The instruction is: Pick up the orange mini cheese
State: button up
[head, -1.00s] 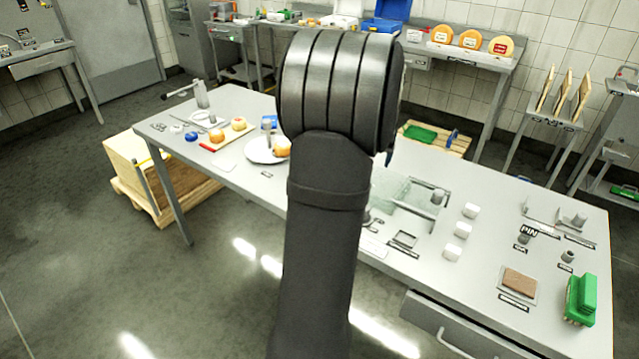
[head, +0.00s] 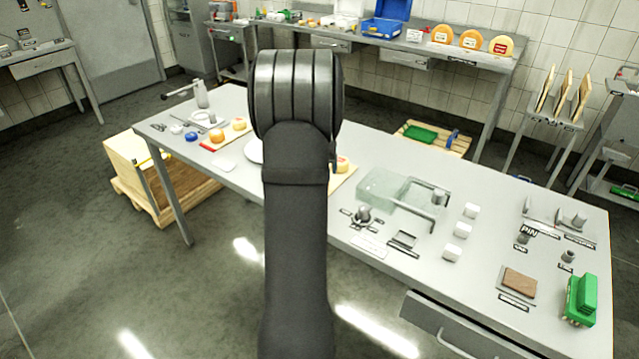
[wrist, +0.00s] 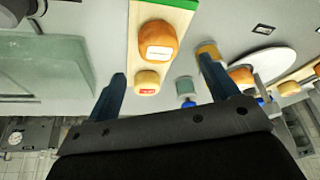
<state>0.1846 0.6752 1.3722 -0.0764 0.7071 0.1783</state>
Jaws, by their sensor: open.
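In the wrist view, my gripper (wrist: 161,66) is open, its two dark blue fingers apart with nothing held between them. A larger orange cheese with a white label (wrist: 158,40) lies on a wooden board (wrist: 176,20) ahead of the fingers. A smaller yellow cheese with a red label (wrist: 147,82) shows between the fingers. Another orange cheese (wrist: 241,75) is at the white plate (wrist: 275,64), right of the right finger. I cannot tell which is the orange mini cheese. In the head view, my arm hides the gripper and most of the plate (head: 254,151).
Another orange cheese (head: 217,136) and a yellowish one (head: 239,124) sit on a red-ended board at the table's left. A translucent block (head: 380,188) and white cubes (head: 456,229) stand right of my arm. A grey-green cylinder (wrist: 186,86) is near the right finger.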

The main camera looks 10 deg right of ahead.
jog(key=shift+x, duration=0.85)
jog(key=shift+s+x, duration=0.15)
jog(key=shift+x, duration=1.2)
jog(key=shift+s+x, duration=0.1)
jog(key=shift+x, duration=1.25)
jog(key=c, duration=1.1)
